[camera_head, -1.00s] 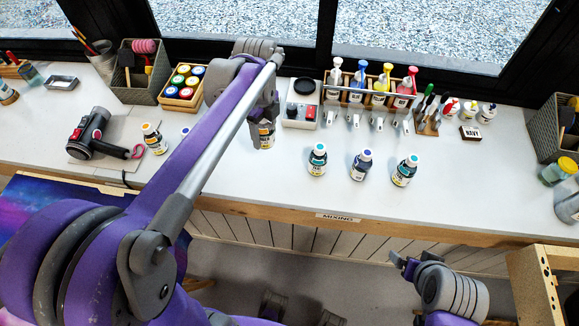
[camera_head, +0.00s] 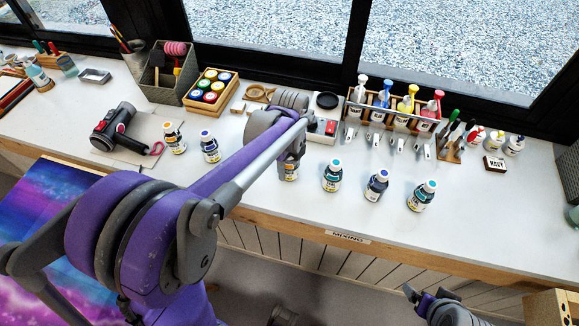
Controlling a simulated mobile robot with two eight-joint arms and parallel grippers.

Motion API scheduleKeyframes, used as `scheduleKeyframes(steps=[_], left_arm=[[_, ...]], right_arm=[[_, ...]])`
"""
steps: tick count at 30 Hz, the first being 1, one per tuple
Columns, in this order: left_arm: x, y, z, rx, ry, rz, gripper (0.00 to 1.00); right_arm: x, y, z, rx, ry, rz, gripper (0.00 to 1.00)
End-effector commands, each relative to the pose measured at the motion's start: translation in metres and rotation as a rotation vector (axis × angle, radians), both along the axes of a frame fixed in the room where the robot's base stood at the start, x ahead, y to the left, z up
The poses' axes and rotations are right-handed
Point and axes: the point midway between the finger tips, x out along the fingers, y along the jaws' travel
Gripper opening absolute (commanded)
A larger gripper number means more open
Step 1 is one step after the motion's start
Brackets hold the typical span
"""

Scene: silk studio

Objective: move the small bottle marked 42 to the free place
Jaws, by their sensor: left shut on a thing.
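My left gripper (camera_head: 290,154) points down and is shut on a small bottle (camera_head: 288,172). An orange-and-white label shows below the fingers; its cap is hidden and its number cannot be read. The bottle is in line with the row, at or just above the table; I cannot tell which. My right gripper (camera_head: 412,294) is low, off the table.
Behind the row are a pump-bottle rack (camera_head: 394,115), a tray with a black disc (camera_head: 325,118) and a wooden paint-jar box (camera_head: 211,91). A handheld tool (camera_head: 113,126) lies left. The front strip of table (camera_head: 300,207) above the MIXING sign (camera_head: 347,236) is clear.

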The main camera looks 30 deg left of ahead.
Motion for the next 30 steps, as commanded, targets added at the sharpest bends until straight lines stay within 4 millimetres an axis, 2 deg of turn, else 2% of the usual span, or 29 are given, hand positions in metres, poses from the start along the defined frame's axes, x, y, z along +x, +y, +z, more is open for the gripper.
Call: scheduleKeyframes(steps=[12, 13, 17, 26, 30], left_arm=[[0.000, 0.000, -0.007, 0.000, 0.000, 0.000, 0.00], [0.000, 0.000, -0.006, 0.000, 0.000, 0.000, 0.67], [0.000, 0.000, -0.006, 0.000, 0.000, 0.000, 0.91], [0.000, 0.000, -0.004, 0.000, 0.000, 0.000, 0.92], [0.000, 0.000, 0.007, 0.000, 0.000, 0.000, 0.92]], right_arm=[[-0.001, 0.000, -0.004, 0.000, 0.002, 0.000, 0.92], [-0.001, 0.000, -0.003, 0.000, 0.002, 0.000, 0.92], [-0.001, 0.000, -0.003, 0.000, 0.001, 0.000, 0.92], [0.000, 0.000, -0.002, 0.000, 0.001, 0.000, 0.92], [0.000, 0.000, 0.002, 0.000, -0.001, 0.000, 0.92]])
